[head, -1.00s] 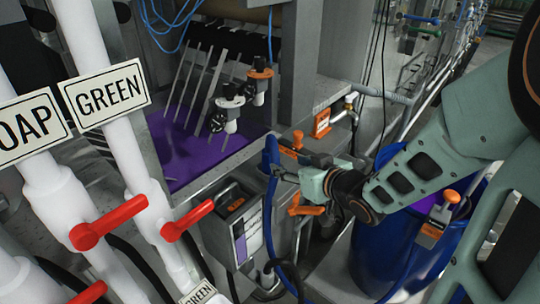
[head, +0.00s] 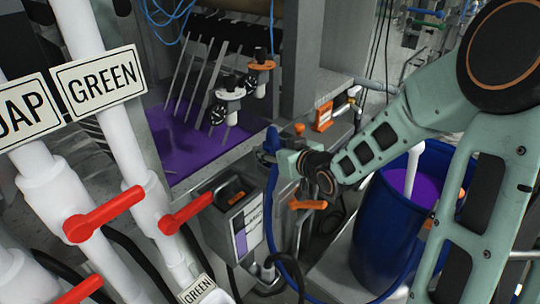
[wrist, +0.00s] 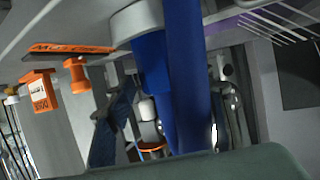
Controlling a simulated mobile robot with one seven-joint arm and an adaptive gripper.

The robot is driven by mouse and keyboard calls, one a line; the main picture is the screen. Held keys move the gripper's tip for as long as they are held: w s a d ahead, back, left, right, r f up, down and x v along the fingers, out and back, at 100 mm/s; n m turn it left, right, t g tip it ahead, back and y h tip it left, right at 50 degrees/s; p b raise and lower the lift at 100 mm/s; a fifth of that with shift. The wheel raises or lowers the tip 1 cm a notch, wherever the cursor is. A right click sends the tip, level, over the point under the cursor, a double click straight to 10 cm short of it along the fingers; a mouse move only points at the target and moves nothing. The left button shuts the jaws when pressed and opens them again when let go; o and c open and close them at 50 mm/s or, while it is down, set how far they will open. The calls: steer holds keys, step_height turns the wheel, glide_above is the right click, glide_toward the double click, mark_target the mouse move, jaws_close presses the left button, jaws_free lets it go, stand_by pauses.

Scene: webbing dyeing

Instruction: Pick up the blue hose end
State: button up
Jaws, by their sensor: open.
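The blue hose (head: 268,200) hangs at the front of the steel machine. Its upper end (head: 272,140) shows just left of my gripper (head: 278,158) in the head view. In the wrist view a blue hose length (wrist: 185,75) runs upright through the middle, close to the camera, beside a pale round fitting (wrist: 135,18). My gripper is open at the hose. The fingertips are small and partly hidden in the head view, so I cannot tell whether they touch the hose or stand around it.
A blue drum (head: 368,235) with purple liquid stands at right below my arm. A grey box (head: 232,225) is below left of the gripper. Red-handled white pipes (head: 125,150) fill the left. A purple bath (head: 190,150) lies behind. Orange fittings (head: 323,115) are close by.

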steer(key=shift+w+a+f, duration=0.25)
steer(key=shift+w+a, duration=0.1)
steer(key=shift+w, duration=0.2)
steer(key=shift+c, duration=0.2)
steer(key=c, duration=1.3)
jaws_close()
steer(key=shift+r, duration=0.1)
